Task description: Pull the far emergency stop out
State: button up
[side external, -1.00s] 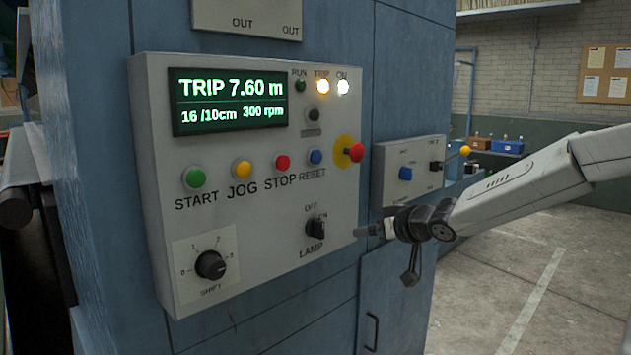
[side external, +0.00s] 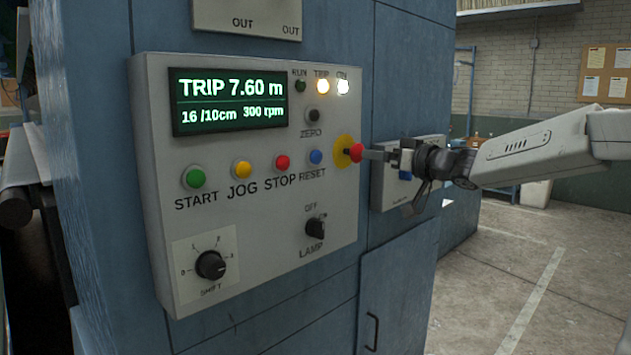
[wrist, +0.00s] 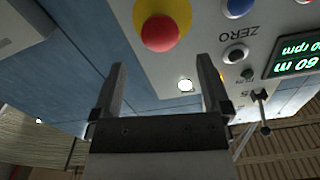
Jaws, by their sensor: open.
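A red emergency stop button (side external: 356,152) sits on a yellow round plate (side external: 343,152) at the right edge of the grey control panel (side external: 335,275). The red button (wrist: 163,33) and its yellow plate (wrist: 163,8) also show at the top of the wrist view. My gripper (side external: 370,154) is level with the button, its fingertips close to the button's right side in the side view. In the wrist view my gripper (wrist: 162,66) is open with nothing between its fingers, and the button appears beyond the fingertips. Whether a finger touches it I cannot tell.
Green START (side external: 194,177), yellow JOG (side external: 242,169), red STOP (side external: 283,162) and blue RESET (side external: 316,157) buttons line the panel. The LAMP switch (side external: 316,228) is below. A smaller panel (side external: 385,190) behind my gripper is partly hidden. The display (side external: 228,101) reads TRIP 7.60 m.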

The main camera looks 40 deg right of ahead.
aim_at(358, 152)
jog(key=shift+w, duration=3.35)
jog(key=shift+c, duration=0.3)
grip_shut()
